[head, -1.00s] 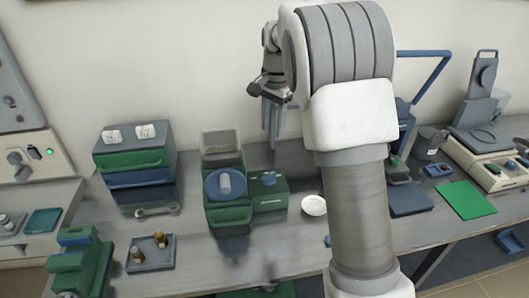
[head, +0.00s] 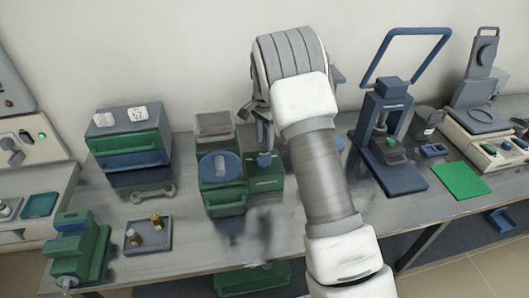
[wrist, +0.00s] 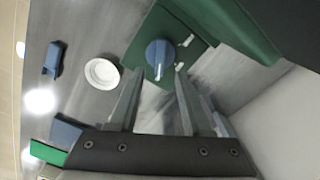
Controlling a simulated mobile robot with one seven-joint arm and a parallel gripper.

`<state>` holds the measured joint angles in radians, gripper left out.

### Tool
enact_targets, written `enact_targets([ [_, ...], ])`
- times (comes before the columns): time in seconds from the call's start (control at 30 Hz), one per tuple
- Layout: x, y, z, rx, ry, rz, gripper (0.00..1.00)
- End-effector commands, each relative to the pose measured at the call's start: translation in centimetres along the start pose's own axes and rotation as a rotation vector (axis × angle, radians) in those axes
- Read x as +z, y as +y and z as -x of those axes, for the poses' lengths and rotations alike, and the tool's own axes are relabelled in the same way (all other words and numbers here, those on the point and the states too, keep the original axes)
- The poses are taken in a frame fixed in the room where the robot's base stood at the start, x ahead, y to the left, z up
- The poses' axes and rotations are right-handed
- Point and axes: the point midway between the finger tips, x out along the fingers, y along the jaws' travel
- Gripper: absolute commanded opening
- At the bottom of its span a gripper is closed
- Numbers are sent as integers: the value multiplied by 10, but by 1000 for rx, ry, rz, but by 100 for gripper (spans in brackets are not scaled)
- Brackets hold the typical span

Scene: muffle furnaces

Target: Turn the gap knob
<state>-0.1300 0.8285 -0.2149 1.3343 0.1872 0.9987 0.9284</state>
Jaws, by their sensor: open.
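A round blue knob (wrist: 160,56) with a light grey pointer sits on a green housing (wrist: 150,30) in the wrist view. In the head view the small blue knob (head: 265,160) is on top of the low green box (head: 266,180), beside the green machine with a large blue disc (head: 212,166). My gripper (wrist: 158,85) is open and empty. Its two fingers point toward the knob, with the knob just beyond and between the tips. In the head view my gripper is partly hidden by my arm, just above the knob.
A white dish (wrist: 102,73) lies on the bench near the green housing. A blue press (head: 388,140) stands right of my arm.

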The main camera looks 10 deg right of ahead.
Motion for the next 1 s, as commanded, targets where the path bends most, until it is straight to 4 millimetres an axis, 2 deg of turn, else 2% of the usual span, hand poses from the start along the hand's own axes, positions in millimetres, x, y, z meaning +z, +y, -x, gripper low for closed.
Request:
enact_targets([
  [0.1,0,1,-24,3,-2,-1,49],
  [0.3,0,0,-50,0,-1,-1,49],
  [0.43,0,0,-58,0,-1,-1,49],
  [0.7,0,0,-59,-1,-1,0,49],
  [0.77,0,0,-59,-1,-1,0,42],
  [1.0,0,0,-59,-1,-1,0,0],
])
